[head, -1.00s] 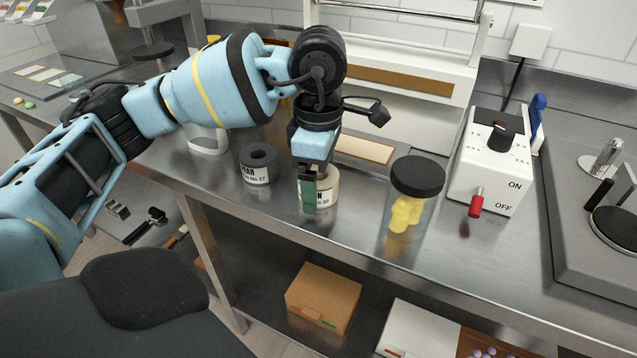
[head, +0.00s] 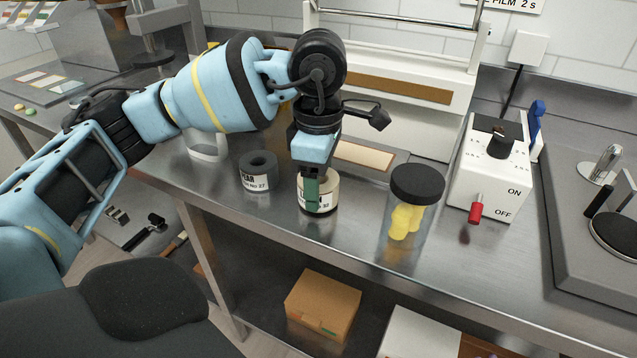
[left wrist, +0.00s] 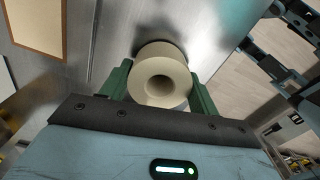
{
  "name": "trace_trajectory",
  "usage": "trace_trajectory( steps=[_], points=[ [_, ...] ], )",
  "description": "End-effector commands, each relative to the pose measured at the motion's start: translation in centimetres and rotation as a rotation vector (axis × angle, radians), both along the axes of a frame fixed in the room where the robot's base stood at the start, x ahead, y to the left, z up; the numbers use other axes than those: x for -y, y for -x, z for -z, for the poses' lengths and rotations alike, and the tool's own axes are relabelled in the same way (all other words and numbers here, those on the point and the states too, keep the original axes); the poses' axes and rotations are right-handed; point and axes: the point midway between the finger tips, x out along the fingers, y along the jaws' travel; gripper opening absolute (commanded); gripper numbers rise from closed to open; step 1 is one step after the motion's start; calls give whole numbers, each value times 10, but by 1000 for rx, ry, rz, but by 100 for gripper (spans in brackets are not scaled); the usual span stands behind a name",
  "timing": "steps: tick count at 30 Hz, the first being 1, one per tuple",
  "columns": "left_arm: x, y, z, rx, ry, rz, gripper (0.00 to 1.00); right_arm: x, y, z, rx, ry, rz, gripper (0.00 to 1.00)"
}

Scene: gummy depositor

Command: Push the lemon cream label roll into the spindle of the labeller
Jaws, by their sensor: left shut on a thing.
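A cream label roll (head: 328,190) stands upright on the steel bench, its printed label partly hidden by a green finger. My left gripper (head: 312,196) is above it, pointing down, and is shut on the roll. In the left wrist view the cream roll (left wrist: 170,55) sits between the two green fingers (left wrist: 160,95), its round centre hole facing the camera. A dark grey label roll (head: 258,172) with a white label stands to its left, apart from it. I cannot make out the labeller's spindle. My right gripper is not in view.
A jar (head: 412,205) with a black lid and yellow sweets stands right of the roll. A white switch box (head: 487,190) with a red lever is farther right. A white machine (head: 400,125) stands behind. The bench's front edge is close to the roll.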

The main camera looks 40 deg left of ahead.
Motion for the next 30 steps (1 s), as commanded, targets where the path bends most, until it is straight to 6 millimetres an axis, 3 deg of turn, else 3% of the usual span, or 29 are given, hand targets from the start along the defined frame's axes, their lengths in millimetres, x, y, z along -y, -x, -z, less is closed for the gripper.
trace_trajectory(
  steps=[7, 24, 30],
  points=[
    [1, -1, -31, 4, 1, 1, 37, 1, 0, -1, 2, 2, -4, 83],
    [29, 118, -39, 2, -1, 5, 37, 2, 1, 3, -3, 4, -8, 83],
    [35, 144, -43, 2, 0, 3, 37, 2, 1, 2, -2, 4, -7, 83]
  ],
)
